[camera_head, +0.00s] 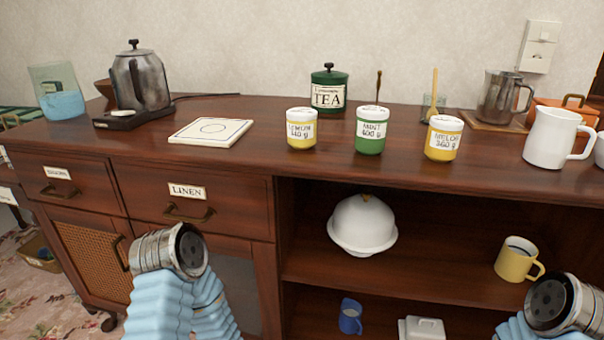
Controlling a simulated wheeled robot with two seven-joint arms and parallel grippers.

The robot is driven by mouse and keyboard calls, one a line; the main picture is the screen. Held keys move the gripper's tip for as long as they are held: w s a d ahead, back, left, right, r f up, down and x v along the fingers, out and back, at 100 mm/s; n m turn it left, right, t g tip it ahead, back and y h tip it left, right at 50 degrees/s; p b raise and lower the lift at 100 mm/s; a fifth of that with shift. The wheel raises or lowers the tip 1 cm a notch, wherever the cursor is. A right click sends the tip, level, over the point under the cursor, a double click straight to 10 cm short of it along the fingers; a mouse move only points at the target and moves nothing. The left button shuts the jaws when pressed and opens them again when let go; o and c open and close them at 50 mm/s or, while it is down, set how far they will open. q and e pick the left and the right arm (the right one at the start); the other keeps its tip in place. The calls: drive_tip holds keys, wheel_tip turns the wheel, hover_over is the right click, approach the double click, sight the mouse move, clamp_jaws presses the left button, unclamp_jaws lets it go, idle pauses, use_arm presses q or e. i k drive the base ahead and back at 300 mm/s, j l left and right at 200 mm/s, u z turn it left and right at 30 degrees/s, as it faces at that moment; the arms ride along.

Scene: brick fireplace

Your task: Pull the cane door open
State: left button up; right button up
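The cane door (85,262) is at the lower left of the wooden sideboard, below a labelled drawer. It has a woven tan panel in a dark wood frame and looks shut. Its dark curved handle (119,253) is on the door's right side, just left of my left arm's metal joint in the picture. My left arm, with a pale blue sleeve, covers part of the front to the right of the door. My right arm shows at the lower right corner. Neither gripper's fingers can be seen.
The LINEN drawer (187,204) is above a glassy panel (245,285). Open shelves hold a white dome (363,226), a yellow mug (517,260) and a blue jug (350,316). The top carries a kettle (140,80) and several jars. Floor shows at the left.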

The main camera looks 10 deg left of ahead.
sight(85, 242)
drive_tip(key=u, duration=1.85)
